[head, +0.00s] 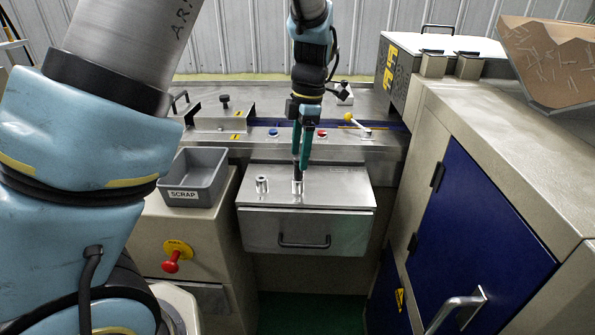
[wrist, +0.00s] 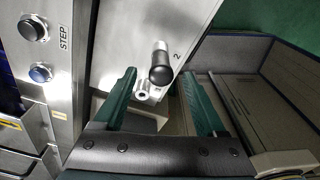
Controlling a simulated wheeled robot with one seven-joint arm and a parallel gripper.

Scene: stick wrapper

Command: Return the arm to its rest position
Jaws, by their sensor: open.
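My gripper (head: 301,162) hangs fingers down over the steel drawer top in the head view. Its two green fingers are open. Just below the fingertips, a black-handled pin (head: 298,175) stands upright in a metal socket. In the wrist view the pin's black knob (wrist: 160,74) shows between the two spread fingers, with a gap on each side and a "2" beside it. Whether the fingertips reach down around the knob is hard to tell. My arm comes down from the top of the head view.
An empty second socket (head: 262,185) is left of the pin. A grey SCRAP bin (head: 212,177) stands further left. Behind are a control strip with blue (head: 273,132) and red (head: 322,134) buttons and a yellow-knobbed lever (head: 350,119). A blue-doored cabinet (head: 480,235) stands right.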

